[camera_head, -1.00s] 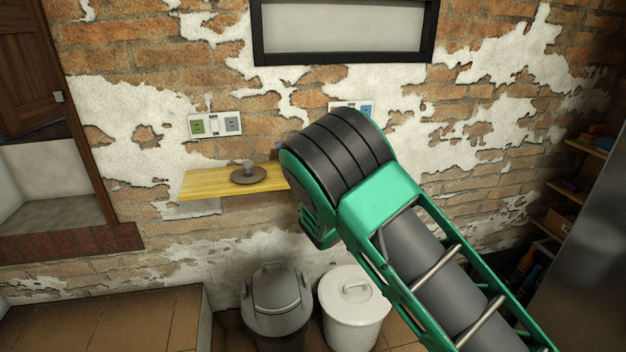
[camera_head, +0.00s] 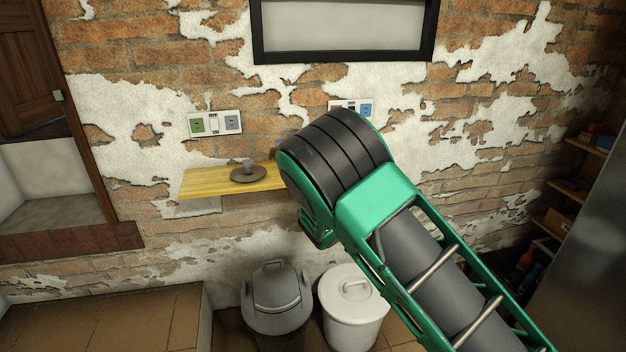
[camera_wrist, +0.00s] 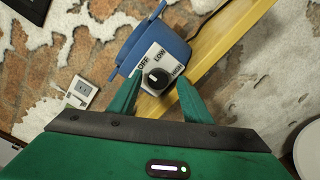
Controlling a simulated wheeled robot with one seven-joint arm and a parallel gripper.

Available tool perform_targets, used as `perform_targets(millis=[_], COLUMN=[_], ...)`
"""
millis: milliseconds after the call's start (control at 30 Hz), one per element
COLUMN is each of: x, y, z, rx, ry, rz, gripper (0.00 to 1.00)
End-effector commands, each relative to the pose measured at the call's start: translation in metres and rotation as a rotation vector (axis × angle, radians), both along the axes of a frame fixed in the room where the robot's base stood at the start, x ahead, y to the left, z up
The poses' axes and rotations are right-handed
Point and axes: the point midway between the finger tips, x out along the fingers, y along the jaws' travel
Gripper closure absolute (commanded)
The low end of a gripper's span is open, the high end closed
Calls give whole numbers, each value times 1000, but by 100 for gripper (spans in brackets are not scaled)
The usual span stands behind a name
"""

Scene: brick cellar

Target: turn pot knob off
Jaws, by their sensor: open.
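The blue pot (camera_wrist: 155,45) stands on the wooden shelf in the wrist view. Its white front plate reads OFF, LOW and what looks like HIGH. The black knob (camera_wrist: 158,77) is on this plate, and its white mark points away from OFF, roughly toward LOW or the left; I cannot tell exactly. My gripper (camera_wrist: 157,92) is open, with one green finger on each side of the knob, near the plate. I cannot tell if the fingers touch it. In the head view the pot is almost wholly hidden behind my arm.
The wooden shelf (camera_head: 212,183) on the brick wall holds a brown lid-like disc (camera_head: 248,175). Wall sockets (camera_head: 215,123) sit above it. A grey bin (camera_head: 275,300) and a white bin (camera_head: 353,310) stand below. A shelf unit is at the right.

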Motion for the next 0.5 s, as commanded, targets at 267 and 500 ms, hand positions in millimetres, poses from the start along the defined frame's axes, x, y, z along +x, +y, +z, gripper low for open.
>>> perform_targets(millis=[267,500], x=[-21,-66], y=[-6,-19], z=[1,-1], rx=[-1,-2], ry=[0,3], rz=[0,0], gripper=[55,55])
